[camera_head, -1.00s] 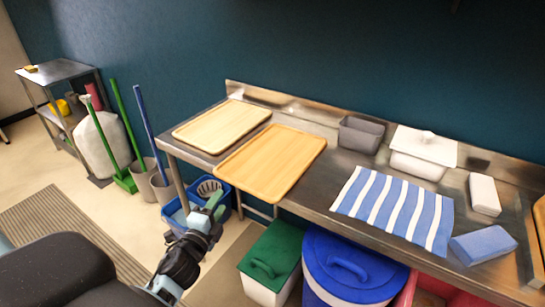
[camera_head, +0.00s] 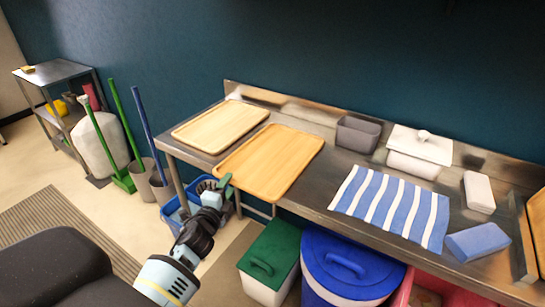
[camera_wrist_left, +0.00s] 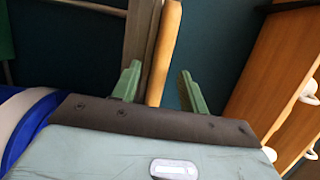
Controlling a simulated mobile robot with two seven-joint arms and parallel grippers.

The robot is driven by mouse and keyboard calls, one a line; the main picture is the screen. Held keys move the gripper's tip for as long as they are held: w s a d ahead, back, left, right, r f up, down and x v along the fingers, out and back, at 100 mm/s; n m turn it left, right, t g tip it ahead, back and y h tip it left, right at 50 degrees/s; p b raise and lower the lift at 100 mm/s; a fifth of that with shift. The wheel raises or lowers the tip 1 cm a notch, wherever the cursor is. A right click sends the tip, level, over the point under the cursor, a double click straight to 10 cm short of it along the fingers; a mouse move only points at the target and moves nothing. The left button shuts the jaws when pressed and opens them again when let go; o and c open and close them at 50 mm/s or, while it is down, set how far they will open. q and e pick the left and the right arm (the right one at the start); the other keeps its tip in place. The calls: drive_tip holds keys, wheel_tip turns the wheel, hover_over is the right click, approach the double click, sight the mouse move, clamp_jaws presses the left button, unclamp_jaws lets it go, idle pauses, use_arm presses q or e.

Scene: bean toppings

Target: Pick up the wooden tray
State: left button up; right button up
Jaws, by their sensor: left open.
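Two light wooden trays lie on the steel counter. The nearer tray (camera_head: 272,163) reaches the counter's front edge. The other tray (camera_head: 221,126) lies behind it to the left. My left gripper (camera_head: 224,182) is at the front left corner of the nearer tray. In the left wrist view, the gripper (camera_wrist_left: 160,85) is open, with a green finger on each side of a wooden edge (camera_wrist_left: 166,45). The edge appears to be the nearer tray's. Whether either finger touches it I cannot tell. My right gripper is not in view.
The steel counter (camera_head: 318,193) also holds a grey bin (camera_head: 358,135), a white lidded container (camera_head: 419,147), a striped cloth (camera_head: 390,205) and a blue block (camera_head: 478,242). Below stand a green-lidded bin (camera_head: 268,262) and a blue-lidded bin (camera_head: 345,265). Blue buckets (camera_head: 176,214) stand at the left.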

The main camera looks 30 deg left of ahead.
use_arm(q)
drive_tip(key=shift+w+a, duration=0.1)
drive_tip(key=shift+w, duration=0.2)
clamp_jaws()
drive_tip(key=shift+r, duration=0.15)
